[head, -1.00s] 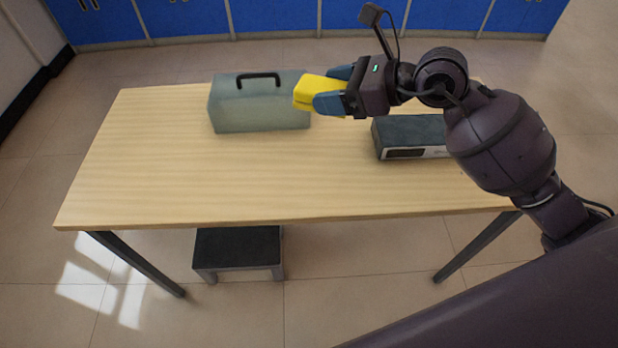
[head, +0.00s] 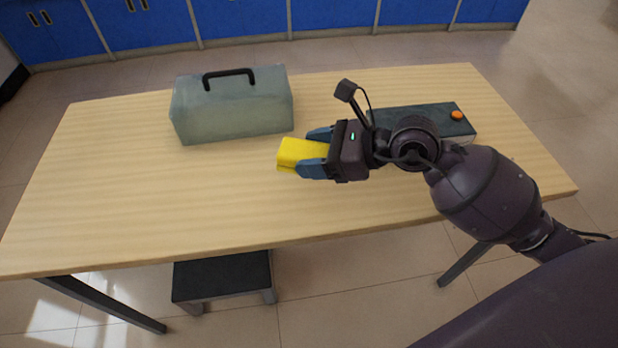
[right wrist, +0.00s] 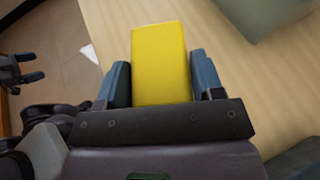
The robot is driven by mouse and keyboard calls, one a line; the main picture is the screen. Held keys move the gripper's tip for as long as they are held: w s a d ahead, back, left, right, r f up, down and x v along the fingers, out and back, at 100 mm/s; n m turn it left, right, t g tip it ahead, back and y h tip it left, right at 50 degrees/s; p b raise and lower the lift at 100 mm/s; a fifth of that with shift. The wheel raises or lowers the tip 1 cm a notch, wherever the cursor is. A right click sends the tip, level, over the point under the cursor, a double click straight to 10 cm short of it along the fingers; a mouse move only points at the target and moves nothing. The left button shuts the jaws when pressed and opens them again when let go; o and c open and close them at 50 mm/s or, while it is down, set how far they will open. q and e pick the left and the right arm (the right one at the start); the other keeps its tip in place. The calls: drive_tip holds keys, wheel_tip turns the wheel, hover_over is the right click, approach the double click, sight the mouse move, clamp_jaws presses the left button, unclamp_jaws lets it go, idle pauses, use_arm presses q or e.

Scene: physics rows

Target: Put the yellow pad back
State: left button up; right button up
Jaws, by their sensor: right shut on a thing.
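The yellow pad (head: 300,154) is a bright yellow block held over the table, left of my right gripper. My right gripper (head: 316,156) is shut on it, with a blue finger on each side. In the right wrist view the pad (right wrist: 161,65) sticks out past the fingertips (right wrist: 162,80). I cannot tell exactly how high it is above the table. My left gripper (right wrist: 32,67) shows only at the left edge of the right wrist view, with its fingers apart and nothing between them.
A grey-green toolbox (head: 232,110) with a black handle stands at the table's back left. A dark box (head: 440,119) with an orange button (head: 456,115) lies behind my right arm. The wooden table (head: 120,190) is clear at left and front. A low black stool (head: 222,278) stands below its front edge.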

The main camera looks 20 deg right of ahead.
sight(314, 191)
drive_tip(key=shift+f, duration=1.05)
wheel_tip(314, 191, down, 5)
drive_tip(key=shift+r+b, duration=0.1)
drive_tip(key=shift+b, duration=1.05)
drive_tip(key=shift+f, duration=0.45)
drive_tip(key=shift+r, duration=0.15)
use_arm(q)
drive_tip(key=shift+w+d+r+m+t, duration=0.1)
drive_tip(key=shift+w+d+m+t, duration=0.15)
drive_tip(key=shift+w, duration=0.2)
drive_tip(key=shift+w+d+r+m+t, duration=0.1)
drive_tip(key=shift+w+m, duration=0.25)
drive_tip(key=shift+w, duration=0.1)
drive_tip(key=shift+f, duration=0.15)
use_arm(e)
drive_tip(key=o, duration=0.9)
use_arm(q)
drive_tip(key=shift+s+f, duration=0.1)
drive_tip(key=shift+s, duration=0.2)
